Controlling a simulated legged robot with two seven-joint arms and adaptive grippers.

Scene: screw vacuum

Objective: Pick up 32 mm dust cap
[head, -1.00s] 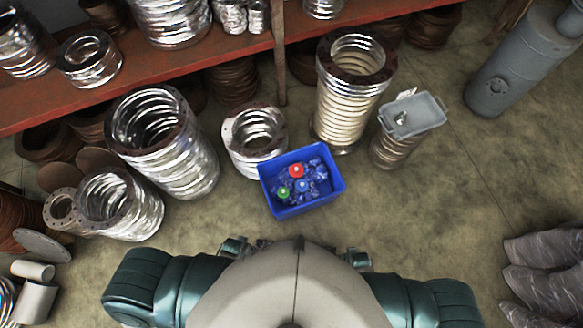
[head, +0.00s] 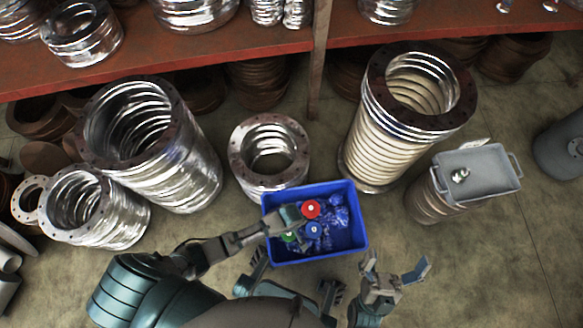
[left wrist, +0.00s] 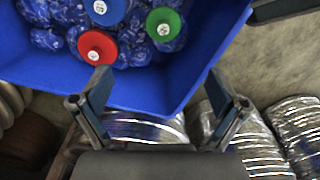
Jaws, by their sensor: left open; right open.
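A blue bin (head: 352,248) stands on the floor and holds a red cap (head: 311,209), a blue cap (head: 313,230) and a green cap (head: 288,237) on blue wrapped bits. I cannot read which cap is 32 mm. In the left wrist view the red cap (left wrist: 97,47), blue cap (left wrist: 108,10) and green cap (left wrist: 163,23) lie beyond my fingers. My left gripper (head: 289,216) is over the bin's left side, partly covering the green cap. It is open and empty in the left wrist view (left wrist: 156,88). My right gripper (head: 396,272) is open and empty, right of the bin.
Metal bellows (head: 268,152) stand behind the bin, with taller bellows to the left (head: 175,165) and right (head: 385,130). A grey tray (head: 490,180) with a small metal part sits at the right. A red shelf (head: 200,52) runs along the back. Floor at lower right is clear.

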